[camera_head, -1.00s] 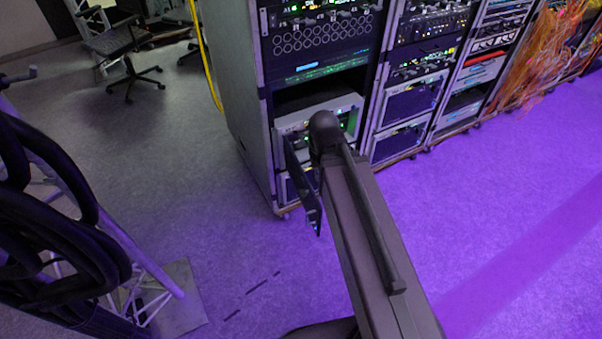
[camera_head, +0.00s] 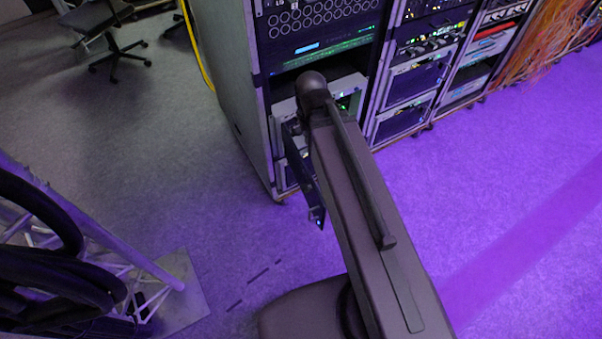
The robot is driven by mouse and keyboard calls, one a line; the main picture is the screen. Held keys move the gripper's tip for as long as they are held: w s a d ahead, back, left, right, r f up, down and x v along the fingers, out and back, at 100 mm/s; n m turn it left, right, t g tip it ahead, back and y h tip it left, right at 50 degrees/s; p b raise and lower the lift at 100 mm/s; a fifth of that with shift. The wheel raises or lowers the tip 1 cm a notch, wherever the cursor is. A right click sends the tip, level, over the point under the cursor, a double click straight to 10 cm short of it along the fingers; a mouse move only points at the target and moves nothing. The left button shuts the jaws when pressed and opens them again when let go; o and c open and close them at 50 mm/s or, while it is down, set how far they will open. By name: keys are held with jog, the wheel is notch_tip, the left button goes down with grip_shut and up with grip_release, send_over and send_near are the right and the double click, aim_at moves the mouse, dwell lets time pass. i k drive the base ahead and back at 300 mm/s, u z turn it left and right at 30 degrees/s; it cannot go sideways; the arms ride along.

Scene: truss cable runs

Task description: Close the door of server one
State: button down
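The server unit (camera_head: 283,116) sits low in the leftmost rack, with green lights showing inside its front. A dark narrow door panel (camera_head: 305,175) stands out from the server's left front edge, swung open toward me. My arm reaches from the bottom of the view up to the front of this server and hides part of it. My gripper is hidden behind my arm, so I cannot see its fingers or whether it touches the door.
The leftmost rack (camera_head: 232,85) has a flat grey side, and more racks (camera_head: 414,75) stand to its right. Orange cables (camera_head: 545,45) hang at the far right. A truss with black cable coils (camera_head: 60,270) stands at lower left. The purple-lit floor (camera_head: 500,170) is clear.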

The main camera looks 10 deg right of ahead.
aim_at(316, 203)
jog(key=z, duration=0.25)
jog(key=k, duration=0.9)
jog(key=u, duration=0.15)
